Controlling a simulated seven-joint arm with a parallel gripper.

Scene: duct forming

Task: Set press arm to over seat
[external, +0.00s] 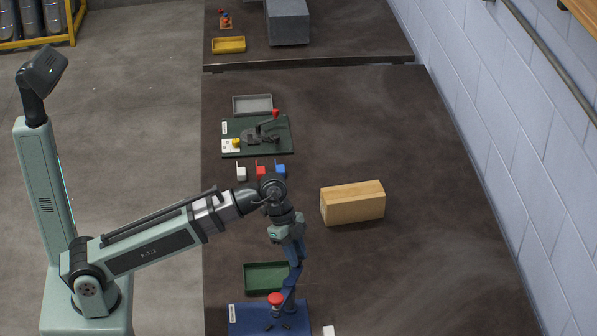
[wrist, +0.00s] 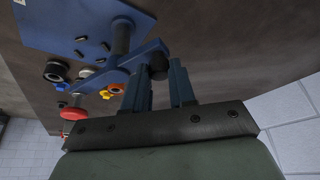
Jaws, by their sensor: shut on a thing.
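The blue press arm (wrist: 138,57) is a flat bar at a dark post (wrist: 122,36) on a blue base plate (wrist: 95,20). The plate also shows at the bottom of the external view (external: 240,318). My gripper (wrist: 159,70) is shut on the dark round handle end of the press arm. A red knob (wrist: 73,113) is at the arm's other end; it shows in the external view too (external: 276,298). A dark round ring (wrist: 56,71), possibly the seat, is on the plate, apart from the red knob in the wrist view. The fingertips are hard to make out in the external view.
A green tray (external: 262,277) lies behind the blue plate. A wooden block (external: 352,203) stands to the right.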

